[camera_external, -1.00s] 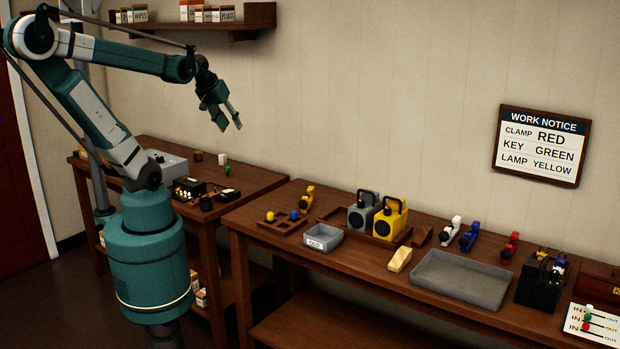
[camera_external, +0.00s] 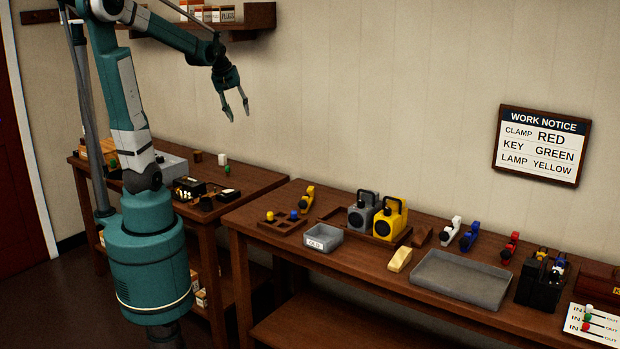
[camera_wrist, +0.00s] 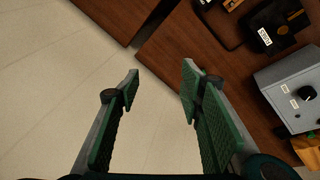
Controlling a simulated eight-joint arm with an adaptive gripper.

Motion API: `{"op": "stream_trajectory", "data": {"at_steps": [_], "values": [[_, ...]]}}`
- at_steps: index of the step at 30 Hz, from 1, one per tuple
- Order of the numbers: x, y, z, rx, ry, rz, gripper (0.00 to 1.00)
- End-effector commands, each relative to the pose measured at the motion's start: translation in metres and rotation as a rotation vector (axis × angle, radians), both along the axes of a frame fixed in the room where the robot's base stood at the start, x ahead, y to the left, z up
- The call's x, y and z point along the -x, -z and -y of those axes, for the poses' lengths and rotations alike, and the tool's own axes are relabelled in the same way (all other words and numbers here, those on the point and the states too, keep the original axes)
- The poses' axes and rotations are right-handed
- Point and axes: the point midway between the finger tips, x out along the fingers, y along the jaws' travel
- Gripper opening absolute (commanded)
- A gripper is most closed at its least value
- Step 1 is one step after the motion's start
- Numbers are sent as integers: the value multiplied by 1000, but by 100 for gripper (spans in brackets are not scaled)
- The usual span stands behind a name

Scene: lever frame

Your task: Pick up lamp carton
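No carton in view can be clearly read as the lamp carton. In the external view, several small white-and-orange cartons (camera_external: 228,15) stand on the wall shelf, partly hidden by my arm; one seems marked PLUGS. More cartons (camera_external: 201,298) sit low under the left table. My gripper (camera_external: 238,114) hangs in the air above the left table and below the shelf, its fingers apart and pointing down. In the wrist view my gripper (camera_wrist: 160,72) is open, with nothing between its fingers. No carton is clearly seen there.
The wall shelf (camera_external: 255,20) is above my gripper. The left table (camera_external: 262,180) bears a grey box (camera_external: 172,162) and small black devices. The right table (camera_external: 290,258) bears lamps (camera_external: 390,220), a grey tray (camera_external: 460,278) and clamps. A work notice (camera_external: 541,145) reads LAMP YELLOW.

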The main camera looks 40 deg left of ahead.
Motion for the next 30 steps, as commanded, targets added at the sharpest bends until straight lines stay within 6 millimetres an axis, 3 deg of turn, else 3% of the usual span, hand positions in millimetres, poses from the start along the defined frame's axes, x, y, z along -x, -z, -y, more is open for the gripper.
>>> {"op": "stream_trajectory", "data": {"at_steps": [14, 30], "values": [[-65, 24, -63, 120, -216, -92, 38], [-125, 73, -145, 251, -456, -199, 38]]}}
